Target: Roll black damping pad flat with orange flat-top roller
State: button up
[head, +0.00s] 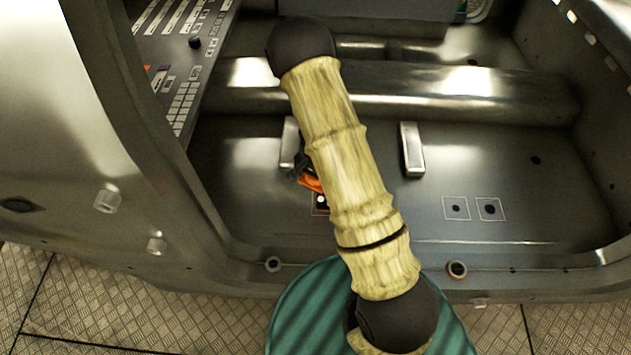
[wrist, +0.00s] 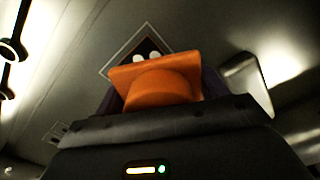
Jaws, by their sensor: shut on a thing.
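The orange flat-top roller (head: 312,184) shows in the head view as a small piece beside my arm, over the body floor. In the wrist view the roller (wrist: 156,88) fills the middle, flat top and rounded part visible. My gripper (head: 299,172) is shut on it; its fingers are mostly hidden. Just beyond the roller, a pale outlined square with a dark patch (wrist: 139,50) and white spots shows in the wrist view. In the head view a dark patch with a white spot (head: 320,200) is partly behind my arm. I cannot tell whether this patch is the black damping pad, or whether the roller touches it.
Two metal blocks stand on the floor, one left (head: 289,143) and one right (head: 412,150) of my arm. Two outlined squares with dark spots (head: 473,208) lie at right. Floor at right is mostly clear.

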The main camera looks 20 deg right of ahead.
jog(key=n, duration=0.5)
jog(key=shift+f, duration=0.25)
jog(key=n, duration=0.4)
jog(key=shift+w+d+f, duration=0.1)
jog(key=shift+f, duration=0.1)
